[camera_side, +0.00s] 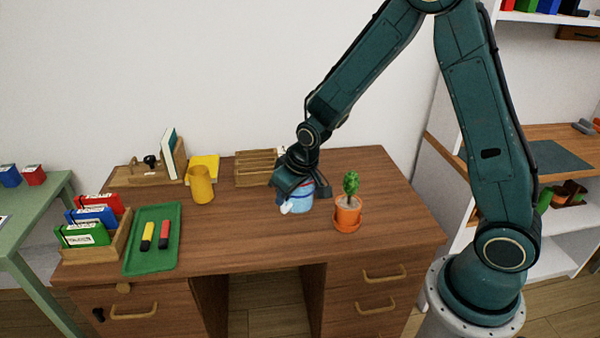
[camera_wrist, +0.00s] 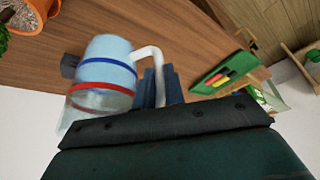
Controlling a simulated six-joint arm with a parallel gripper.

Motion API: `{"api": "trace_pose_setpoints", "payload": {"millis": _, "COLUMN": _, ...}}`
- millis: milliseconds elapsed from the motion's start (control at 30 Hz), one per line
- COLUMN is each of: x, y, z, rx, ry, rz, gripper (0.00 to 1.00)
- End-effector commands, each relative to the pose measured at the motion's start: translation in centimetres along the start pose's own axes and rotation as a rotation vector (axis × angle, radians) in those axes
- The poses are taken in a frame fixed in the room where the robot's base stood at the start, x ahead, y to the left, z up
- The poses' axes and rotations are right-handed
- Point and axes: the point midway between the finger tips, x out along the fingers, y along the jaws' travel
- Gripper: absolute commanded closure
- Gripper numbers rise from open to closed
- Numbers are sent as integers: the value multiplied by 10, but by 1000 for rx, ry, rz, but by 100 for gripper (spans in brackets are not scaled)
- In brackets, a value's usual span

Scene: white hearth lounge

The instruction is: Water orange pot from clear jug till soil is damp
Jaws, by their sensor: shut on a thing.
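The orange pot (camera_side: 347,214) stands on the desk on an orange saucer, with a green cactus-like plant (camera_side: 351,183) in it. In the wrist view the pot (camera_wrist: 32,12) is cut off at the top left; brown soil shows, but I cannot tell if it is damp. The clear jug (camera_side: 301,200) is just left of the pot, partly hidden by my gripper (camera_side: 288,194). In the wrist view the jug (camera_wrist: 106,72) has a blue band, a red band and a white handle (camera_wrist: 150,54). My gripper (camera_wrist: 161,85) is shut on the handle. I cannot tell whether the jug touches the desk.
A wooden organizer (camera_side: 256,168) and a yellow mug (camera_side: 200,184) stand behind and left. A green tray (camera_side: 152,257) with markers and a wooden box (camera_side: 97,250) of coloured cartons are at the left. The desk front between tray and pot is clear.

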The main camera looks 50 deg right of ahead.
Motion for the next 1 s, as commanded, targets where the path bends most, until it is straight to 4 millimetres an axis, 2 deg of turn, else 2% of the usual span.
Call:
{"api": "trace_pose_setpoints", "payload": {"millis": 100, "x": 9, "y": 0, "z": 17, "rx": -1, "ry": -2, "rz": 0, "gripper": 100}}
{"api": "trace_pose_setpoints", "payload": {"millis": 300, "x": 18, "y": 0, "z": 36, "rx": -1, "ry": 0, "rz": 0, "gripper": 100}}
{"api": "trace_pose_setpoints", "payload": {"millis": 567, "x": 18, "y": 0, "z": 38, "rx": -1, "ry": 3, "rz": 0, "gripper": 100}}
{"api": "trace_pose_setpoints", "payload": {"millis": 767, "x": 8, "y": 0, "z": 33, "rx": -1, "ry": 6, "rz": 0, "gripper": 100}}
{"api": "trace_pose_setpoints", "payload": {"millis": 1000, "x": -25, "y": 0, "z": 19, "rx": -1, "ry": 11, "rz": 1, "gripper": 100}}
